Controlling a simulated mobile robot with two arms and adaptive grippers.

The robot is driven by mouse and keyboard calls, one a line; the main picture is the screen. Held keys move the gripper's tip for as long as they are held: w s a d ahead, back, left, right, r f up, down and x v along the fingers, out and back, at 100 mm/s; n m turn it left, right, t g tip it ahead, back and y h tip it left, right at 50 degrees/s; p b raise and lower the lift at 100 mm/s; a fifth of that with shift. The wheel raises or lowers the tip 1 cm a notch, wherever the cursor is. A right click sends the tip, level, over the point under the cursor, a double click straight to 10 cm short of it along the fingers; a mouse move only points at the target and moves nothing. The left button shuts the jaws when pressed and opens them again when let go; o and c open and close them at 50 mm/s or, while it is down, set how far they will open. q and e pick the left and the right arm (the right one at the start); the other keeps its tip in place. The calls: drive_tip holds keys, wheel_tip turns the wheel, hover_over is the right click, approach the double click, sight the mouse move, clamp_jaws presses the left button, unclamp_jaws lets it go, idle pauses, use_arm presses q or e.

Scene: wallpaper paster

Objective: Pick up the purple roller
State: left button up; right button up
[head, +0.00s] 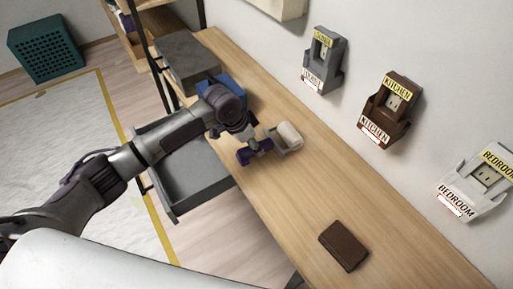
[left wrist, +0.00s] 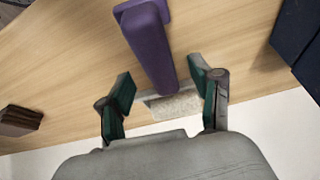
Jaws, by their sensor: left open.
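The roller has a purple handle (head: 256,152) and a pale, fuzzy roller head (head: 290,135). It lies on the wooden bench, and it also shows in the left wrist view (left wrist: 150,45). My left gripper (left wrist: 160,80) is open, with one dark green fingertip on each side of the roller near where the handle meets its grey frame. In the wrist view the fingers stand apart from the purple handle. In the head view my left wrist hangs over the roller and partly hides the fingers. My right gripper is in neither view.
The wooden bench (head: 300,190) runs along a wall with several labelled holders. A brown block (head: 343,245) lies toward its front. A blue object (head: 232,88) and a grey box (head: 187,62) stand behind my arm. An open grey drawer (head: 190,185) juts out below.

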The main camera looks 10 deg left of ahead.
use_arm(q)
drive_tip(key=shift+x, duration=1.45)
drive_tip(key=shift+r, duration=0.1)
clamp_jaws()
drive_tip(key=shift+r, duration=0.6)
wheel_tip(320, 180, up, 3)
drive_tip(key=shift+f+b, duration=0.15)
drive_tip(key=shift+b, duration=0.15)
drive_tip(key=s+d+r+b, duration=0.1)
drive_tip(key=s+d+r, duration=0.3)
drive_tip(key=d+r, duration=0.5)
drive_tip(key=s+a+r+n+t+y, duration=0.1)
drive_tip(key=s+a+n, duration=0.3)
drive_tip(key=a, duration=0.4)
drive_tip(key=s+a+r+n+y, duration=0.2)
drive_tip(key=s+a+r+n, duration=0.1)
drive_tip(key=a+n, duration=0.3)
drive_tip(key=s+a, duration=0.1)
drive_tip(key=a, duration=0.1)
drive_tip(key=shift+a+r+t, duration=0.25)
drive_tip(key=shift+a+t, duration=0.05)
drive_tip(key=shift+t, duration=0.1)
